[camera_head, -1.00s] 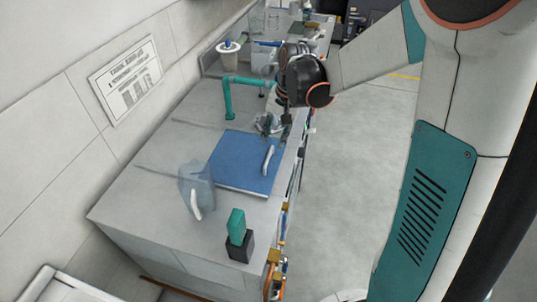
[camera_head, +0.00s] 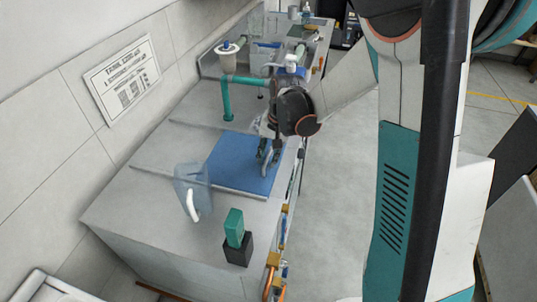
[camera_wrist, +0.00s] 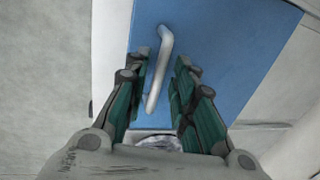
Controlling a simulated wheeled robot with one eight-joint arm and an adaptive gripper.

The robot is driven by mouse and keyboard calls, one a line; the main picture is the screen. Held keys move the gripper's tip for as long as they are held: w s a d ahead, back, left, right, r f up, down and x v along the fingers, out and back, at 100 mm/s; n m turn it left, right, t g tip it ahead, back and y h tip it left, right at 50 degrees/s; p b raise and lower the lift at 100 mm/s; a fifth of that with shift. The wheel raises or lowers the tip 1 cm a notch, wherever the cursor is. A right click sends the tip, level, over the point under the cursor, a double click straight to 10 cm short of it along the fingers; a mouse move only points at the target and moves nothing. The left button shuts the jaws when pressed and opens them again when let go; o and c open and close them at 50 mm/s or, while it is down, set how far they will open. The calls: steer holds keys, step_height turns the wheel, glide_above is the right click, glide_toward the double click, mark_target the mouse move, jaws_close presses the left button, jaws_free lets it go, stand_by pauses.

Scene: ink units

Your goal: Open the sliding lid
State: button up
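The sliding lid (camera_head: 232,161) is a flat blue panel set in the grey counter top. A pale bar handle (camera_wrist: 158,70) stands on it, between my fingers in the wrist view. My gripper (camera_wrist: 160,75) is open above the lid, with one green finger on each side of the handle and gaps showing. In the head view my gripper (camera_head: 268,158) is over the lid's right part and hides most of the handle. A round metallic thing is partly visible below the lid's edge in the wrist view.
A clear jug with a white handle (camera_head: 192,192) stands left of the lid. A green block on a dark base (camera_head: 236,238) stands at the front. A green pipe tap (camera_head: 229,100) is behind. The counter (camera_head: 135,205) meets a wall at left.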

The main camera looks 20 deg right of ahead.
jaws_close()
glide_above(218, 157)
stand_by(0.3)
steer(key=shift+o, duration=2.2)
jaws_free()
steer(key=shift+d, duration=0.1)
steer(key=shift+r, duration=0.1)
step_height(218, 157, up, 12)
steer(key=s+d, duration=0.1)
steer(key=d, duration=0.1)
steer(key=shift+f, duration=0.2)
